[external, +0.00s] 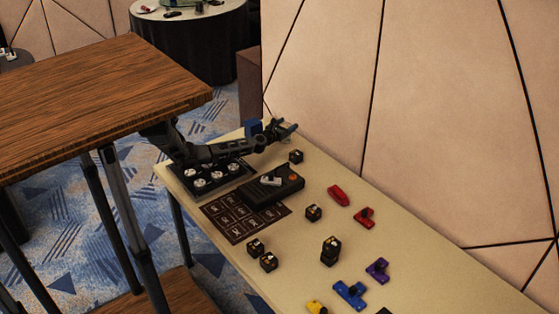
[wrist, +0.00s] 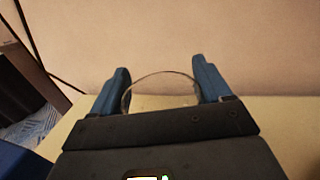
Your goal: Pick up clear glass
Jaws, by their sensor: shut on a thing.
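My gripper (wrist: 161,84) has two blue fingers, one on each side of a clear glass (wrist: 160,93) in the wrist view. The gripper is shut on the glass, whose curved rim shows as a thin arc between the fingers. The lower part of the glass is hidden behind the gripper's dark body. In the external view my gripper (external: 288,130) is at the far end of the pale table, close to the wall panels. The glass cannot be made out clearly there, so I cannot tell whether it touches the table.
The pale table (external: 400,268) holds a dark tray (external: 216,184) of several cups, a dark box (external: 272,190), a grid mat (external: 230,216), dark cubes (external: 313,212) and coloured pieces such as a red one (external: 338,195). A wooden table (external: 90,85) stands left. The wall (external: 430,100) is close behind.

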